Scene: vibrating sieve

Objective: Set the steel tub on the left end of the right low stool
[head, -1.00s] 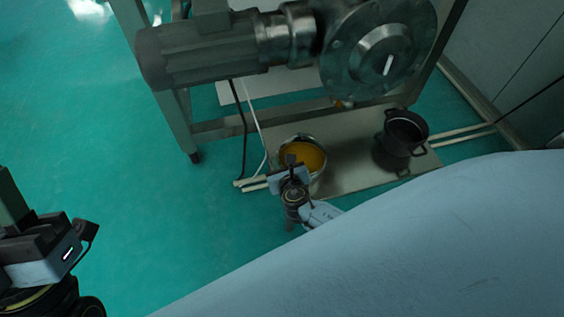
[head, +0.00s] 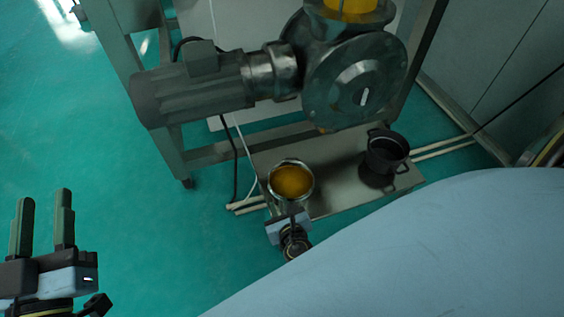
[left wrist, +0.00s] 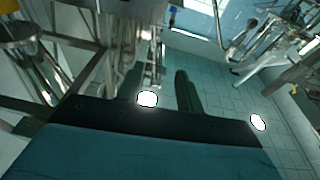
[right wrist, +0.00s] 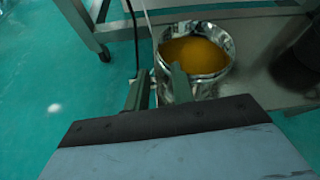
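The steel tub (head: 291,164), round and holding yellow-orange material, stands upright on the left end of a low steel-topped platform (head: 330,188), the only low stool-like surface I can make out. It also shows in the right wrist view (right wrist: 224,38). My right gripper (head: 287,214) is at the tub's near side. In the right wrist view its fingers (right wrist: 160,72) are apart and overlap the tub's near left wall; I cannot tell whether they touch it. My left gripper (head: 45,195) is open and empty, far left of the tub, with its fingers up.
A dark pot (head: 387,153) stands on the platform's right part. A motor (head: 190,90) and round steel housing (head: 355,85) on a frame (head: 170,150) overhang the back. Pale bars (head: 248,204) stick out at the platform's left. Green floor at left is clear.

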